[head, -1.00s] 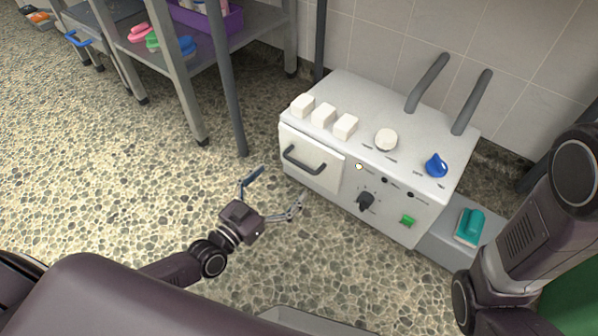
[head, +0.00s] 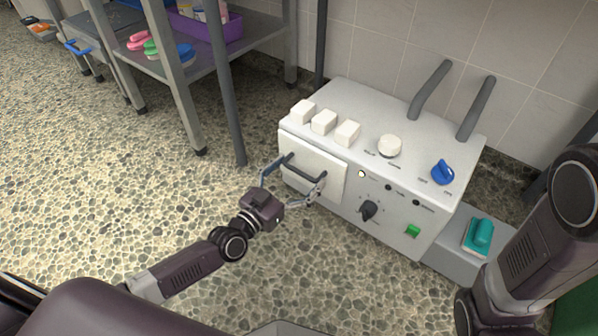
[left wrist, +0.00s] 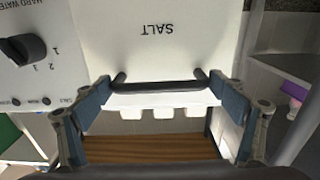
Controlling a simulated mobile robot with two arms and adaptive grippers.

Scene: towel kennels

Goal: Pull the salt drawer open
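The salt drawer (head: 312,181) is a white front panel on the left of the white machine's front face. It looks closed. In the left wrist view its front (left wrist: 150,55) carries the upside-down word SALT. Its dark bar handle (head: 306,169) also shows in the left wrist view (left wrist: 160,87). My left gripper (head: 303,168) is open at the handle, with one finger near each end of the bar. In the left wrist view the fingers (left wrist: 160,91) are spread wide, and contact is unclear. My right arm shows at the right, but its gripper is out of view.
The machine (head: 415,140) bears several white blocks, a white knob and a blue knob (head: 442,172). A teal brush (head: 479,235) lies on a grey ledge to its right. A shelf rack (head: 215,65) stands behind on the left.

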